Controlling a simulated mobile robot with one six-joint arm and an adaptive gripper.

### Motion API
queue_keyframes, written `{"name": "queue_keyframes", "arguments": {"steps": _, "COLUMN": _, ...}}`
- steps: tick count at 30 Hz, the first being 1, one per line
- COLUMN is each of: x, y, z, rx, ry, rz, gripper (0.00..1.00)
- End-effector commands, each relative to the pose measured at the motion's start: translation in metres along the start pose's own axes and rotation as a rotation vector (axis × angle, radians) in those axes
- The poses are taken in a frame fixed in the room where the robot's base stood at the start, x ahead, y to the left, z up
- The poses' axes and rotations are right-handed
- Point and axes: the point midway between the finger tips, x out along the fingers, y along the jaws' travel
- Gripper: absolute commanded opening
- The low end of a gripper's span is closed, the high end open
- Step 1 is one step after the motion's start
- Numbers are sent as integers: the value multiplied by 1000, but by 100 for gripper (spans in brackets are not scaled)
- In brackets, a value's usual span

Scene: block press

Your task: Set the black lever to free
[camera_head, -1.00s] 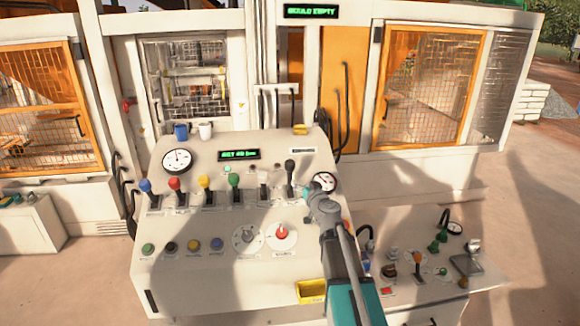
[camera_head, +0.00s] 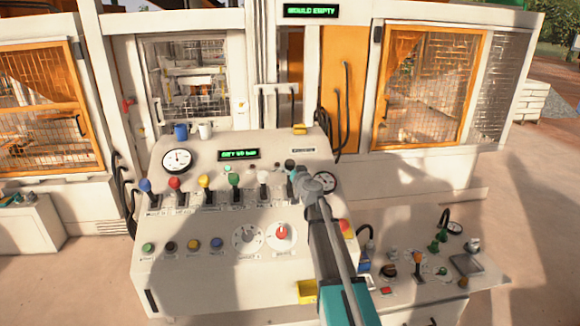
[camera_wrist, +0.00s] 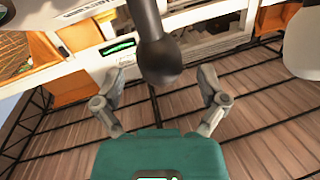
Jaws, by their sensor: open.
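The black lever (camera_wrist: 158,58) hangs into the wrist view from the top, with its round dark knob between my two fingers. In the head view its dark knob (camera_head: 290,164) shows at the right end of the lever row, and my gripper hides the lower part. My gripper (camera_head: 298,178) is at the lever from the right. In the wrist view my gripper (camera_wrist: 159,76) is open, with a finger on each side of the knob and visible gaps. The knob does not look gripped. The lever's slot and any position marks are hidden.
A white-knobbed lever (camera_head: 264,175) stands close to the left, then a green one (camera_head: 234,180) and several others. Knobs and a yellow box (camera_head: 307,291) are lower on the console.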

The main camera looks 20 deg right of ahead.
Motion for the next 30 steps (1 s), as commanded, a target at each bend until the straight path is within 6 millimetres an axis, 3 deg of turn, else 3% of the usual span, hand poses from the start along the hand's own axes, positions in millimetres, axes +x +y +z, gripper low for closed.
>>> {"name": "queue_keyframes", "arguments": {"steps": 6, "x": 19, "y": 0, "z": 0, "rx": 0, "ry": 0, "rz": -1, "gripper": 92}}
{"name": "queue_keyframes", "arguments": {"steps": 18, "x": 22, "y": 0, "z": 0, "rx": 0, "ry": 0, "rz": 0, "gripper": 92}}
{"name": "queue_keyframes", "arguments": {"steps": 30, "x": 22, "y": 0, "z": 0, "rx": 0, "ry": 0, "rz": 0, "gripper": 20}}
